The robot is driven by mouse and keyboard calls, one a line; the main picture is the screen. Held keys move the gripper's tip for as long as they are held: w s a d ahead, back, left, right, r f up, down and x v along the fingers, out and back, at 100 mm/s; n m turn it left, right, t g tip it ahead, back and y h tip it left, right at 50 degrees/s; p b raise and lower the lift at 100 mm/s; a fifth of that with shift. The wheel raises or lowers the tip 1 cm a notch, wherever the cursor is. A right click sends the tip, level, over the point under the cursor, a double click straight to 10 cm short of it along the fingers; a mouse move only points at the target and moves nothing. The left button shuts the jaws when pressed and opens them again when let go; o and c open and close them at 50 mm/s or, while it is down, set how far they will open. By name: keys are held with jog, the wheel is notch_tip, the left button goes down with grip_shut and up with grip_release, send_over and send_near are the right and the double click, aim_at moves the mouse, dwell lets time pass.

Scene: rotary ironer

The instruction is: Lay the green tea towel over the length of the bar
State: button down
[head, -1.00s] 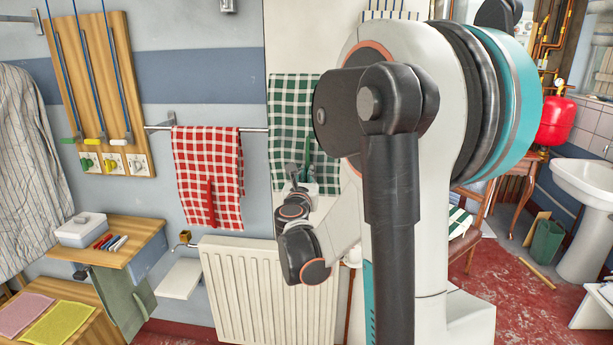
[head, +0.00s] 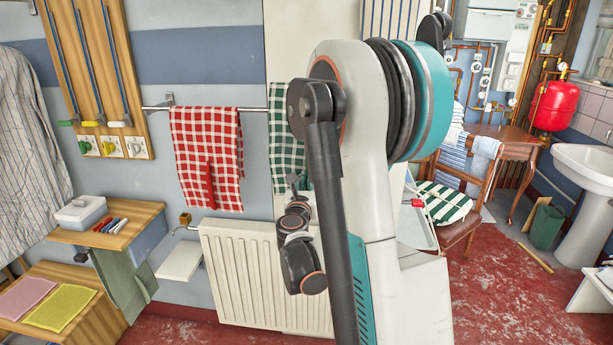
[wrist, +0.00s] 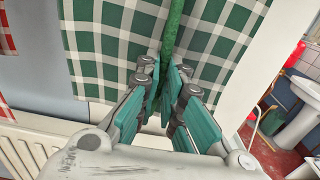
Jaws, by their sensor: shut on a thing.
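The green-and-white checked tea towel (head: 285,130) hangs upright at the right end of the visible bar (head: 255,108), with its top edge above the bar's level. It fills much of the wrist view (wrist: 110,50). My gripper (wrist: 165,75) is shut on the towel's narrow green strip (wrist: 174,30). In the head view my gripper (head: 293,182) is small, low in front of the towel. My arm hides the towel's right part. The towel hides the bar behind it, so I cannot tell whether they touch.
A red checked towel (head: 207,145) hangs on the bar just left of the green one. A white radiator (head: 255,270) stands below. A small shelf (head: 180,262) and tap (head: 185,220) are left of it. A chair (head: 465,235) and sink (head: 585,165) stand right.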

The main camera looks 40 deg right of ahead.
notch_tip(320, 180, down, 6)
jog(key=shift+f, duration=0.15)
dwell(0.6)
jog(key=shift+f, duration=0.35)
dwell(0.4)
jog(key=c, duration=1.7)
grip_release()
jog(key=shift+o, duration=0.2)
notch_tip(320, 180, up, 10)
